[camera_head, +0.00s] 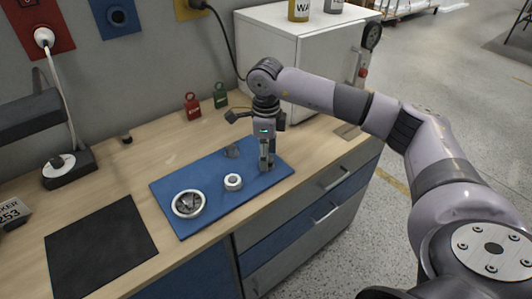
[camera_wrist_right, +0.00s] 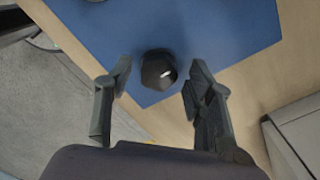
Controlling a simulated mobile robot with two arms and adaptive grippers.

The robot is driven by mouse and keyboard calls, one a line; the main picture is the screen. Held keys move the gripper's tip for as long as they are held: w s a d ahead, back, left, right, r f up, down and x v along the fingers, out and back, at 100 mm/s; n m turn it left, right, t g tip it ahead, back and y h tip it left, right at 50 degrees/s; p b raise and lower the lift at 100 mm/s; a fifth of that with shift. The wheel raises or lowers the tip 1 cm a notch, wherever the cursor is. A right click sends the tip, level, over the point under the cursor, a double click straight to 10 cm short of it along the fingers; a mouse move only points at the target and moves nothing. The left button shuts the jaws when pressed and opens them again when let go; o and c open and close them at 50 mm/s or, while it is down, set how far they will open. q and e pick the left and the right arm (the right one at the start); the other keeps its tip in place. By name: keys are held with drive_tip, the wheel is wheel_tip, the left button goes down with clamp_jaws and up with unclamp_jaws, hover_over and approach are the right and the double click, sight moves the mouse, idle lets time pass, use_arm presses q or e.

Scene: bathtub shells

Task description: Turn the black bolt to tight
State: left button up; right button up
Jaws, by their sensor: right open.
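The black bolt (camera_wrist_right: 158,70) shows in the right wrist view as a dark, faceted head on the blue mat (camera_wrist_right: 220,20). It lies between the two spread fingers of my right gripper (camera_wrist_right: 160,78), with a visible gap on each side. In the head view my right gripper (camera_head: 267,161) points down over the right end of the blue mat (camera_head: 208,165). The bolt cannot be made out there, around the fingers. My left gripper is not in view.
On the mat are a white-rimmed round dish (camera_head: 175,208) with metal parts, a pale nut-like piece (camera_head: 233,182) and a small grey piece (camera_head: 231,151). Red (camera_head: 192,107) and green (camera_head: 220,96) tags stand behind. A white cabinet (camera_head: 268,45) rises close behind my right arm.

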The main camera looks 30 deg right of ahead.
wheel_tip(320, 180, up, 12)
idle(0.7)
idle(0.4)
